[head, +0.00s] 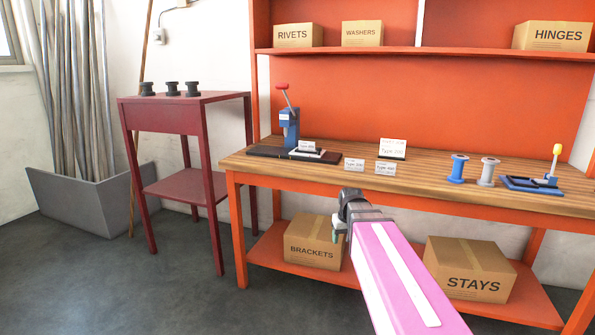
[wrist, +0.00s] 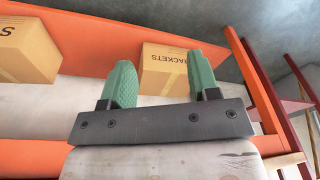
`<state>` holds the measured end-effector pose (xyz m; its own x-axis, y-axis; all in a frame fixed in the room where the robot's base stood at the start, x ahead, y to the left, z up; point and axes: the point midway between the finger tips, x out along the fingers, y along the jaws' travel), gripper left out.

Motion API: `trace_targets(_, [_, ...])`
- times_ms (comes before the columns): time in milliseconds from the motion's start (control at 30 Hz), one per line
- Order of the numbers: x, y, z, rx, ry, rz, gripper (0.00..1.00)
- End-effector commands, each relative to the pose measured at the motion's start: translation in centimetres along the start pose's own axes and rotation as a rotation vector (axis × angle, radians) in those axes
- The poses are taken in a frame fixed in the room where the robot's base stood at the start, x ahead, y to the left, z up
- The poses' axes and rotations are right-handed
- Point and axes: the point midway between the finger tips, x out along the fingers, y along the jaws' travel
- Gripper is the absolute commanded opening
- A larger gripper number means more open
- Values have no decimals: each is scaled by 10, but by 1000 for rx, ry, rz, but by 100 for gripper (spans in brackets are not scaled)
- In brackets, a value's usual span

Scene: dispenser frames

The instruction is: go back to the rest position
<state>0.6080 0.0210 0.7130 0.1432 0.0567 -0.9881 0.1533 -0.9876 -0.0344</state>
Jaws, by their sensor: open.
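My gripper (head: 335,230) hangs at the end of my pink arm in the head view, in front of the workbench's front edge and near the BRACKETS box. In the wrist view its two green fingers (wrist: 160,88) stand apart with nothing between them. Beyond them the BRACKETS box (wrist: 162,72) shows upside down. The gripper looks apart from the bench and the box. In the head view the fingers are small and partly hidden by my wrist.
The wooden workbench (head: 430,188) carries a blue press (head: 289,125), small cards, a blue spool (head: 458,169), a grey spool (head: 487,172) and a blue device (head: 535,183). BRACKETS (head: 311,241) and STAYS (head: 468,270) boxes sit below. A dark red stand (head: 185,112) holds black spools.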

Motion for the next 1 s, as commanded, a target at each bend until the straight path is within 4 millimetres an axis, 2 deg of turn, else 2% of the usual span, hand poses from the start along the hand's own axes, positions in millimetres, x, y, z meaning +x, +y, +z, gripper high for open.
trace_targets(33, [15,0,19,14,-18,3,55])
trace_targets(300, [78,4,94,93,-90,26,55])
trace_targets(500, [107,5,136,135,-128,40,55])
trace_targets(700, [118,6,152,151,-141,47,55])
trace_targets(1000, [118,5,152,151,-142,47,55])
